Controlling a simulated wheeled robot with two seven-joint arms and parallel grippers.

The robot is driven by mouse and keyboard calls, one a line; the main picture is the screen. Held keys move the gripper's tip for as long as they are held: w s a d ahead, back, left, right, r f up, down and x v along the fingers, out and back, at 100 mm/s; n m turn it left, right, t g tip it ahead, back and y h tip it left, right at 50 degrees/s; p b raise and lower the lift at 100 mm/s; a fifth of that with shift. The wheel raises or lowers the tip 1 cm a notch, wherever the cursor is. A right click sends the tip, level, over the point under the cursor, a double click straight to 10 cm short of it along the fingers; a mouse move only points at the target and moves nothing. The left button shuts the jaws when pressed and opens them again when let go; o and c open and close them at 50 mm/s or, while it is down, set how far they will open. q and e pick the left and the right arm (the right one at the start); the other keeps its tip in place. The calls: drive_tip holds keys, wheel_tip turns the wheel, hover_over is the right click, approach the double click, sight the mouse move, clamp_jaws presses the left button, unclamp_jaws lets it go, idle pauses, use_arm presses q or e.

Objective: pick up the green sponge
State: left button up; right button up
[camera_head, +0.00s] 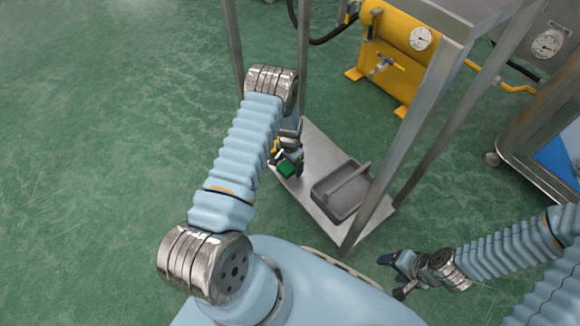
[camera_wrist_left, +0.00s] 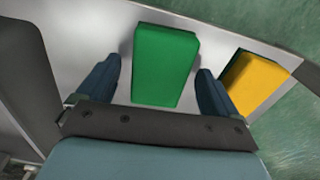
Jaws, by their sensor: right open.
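The green sponge (camera_head: 286,169) lies on the lower metal shelf of a stand, near its left edge. In the left wrist view the green sponge (camera_wrist_left: 165,65) sits between the two dark fingers of my left gripper (camera_wrist_left: 158,66), with a small gap on each side. My left gripper (camera_head: 291,160) is open, low over the shelf, and partly hides the sponge's surroundings in the head view. My right gripper (camera_head: 391,272) is open and empty, off to the right in front of the stand.
A yellow sponge (camera_wrist_left: 254,84) lies just right of my left gripper's right finger. A grey tray (camera_head: 323,193) with a handle-like bar stands on the shelf (camera_head: 318,149). The stand's upright posts (camera_head: 405,150) rise around it. A yellow tank (camera_head: 393,50) is behind.

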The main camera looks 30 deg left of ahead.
use_arm(q)
drive_tip(key=c, duration=1.1)
drive_tip(key=shift+r, duration=0.1)
drive_tip(key=shift+r, duration=0.35)
wheel_tip(320, 180, up, 2)
drive_tip(key=shift+r+p, duration=0.2)
drive_tip(key=shift+p, duration=0.1)
drive_tip(key=s+d+r, duration=0.1)
drive_tip(key=d+r, duration=0.2)
drive_tip(key=d, duration=0.1)
drive_tip(key=s+d+r+p, duration=0.1)
drive_tip(key=d+r, duration=0.2)
drive_tip(key=d, duration=0.2)
drive_tip(key=d+r, duration=0.3)
drive_tip(key=d, duration=0.1)
drive_tip(key=shift+s+d+r+p, duration=0.35)
drive_tip(key=shift+s+d, duration=0.05)
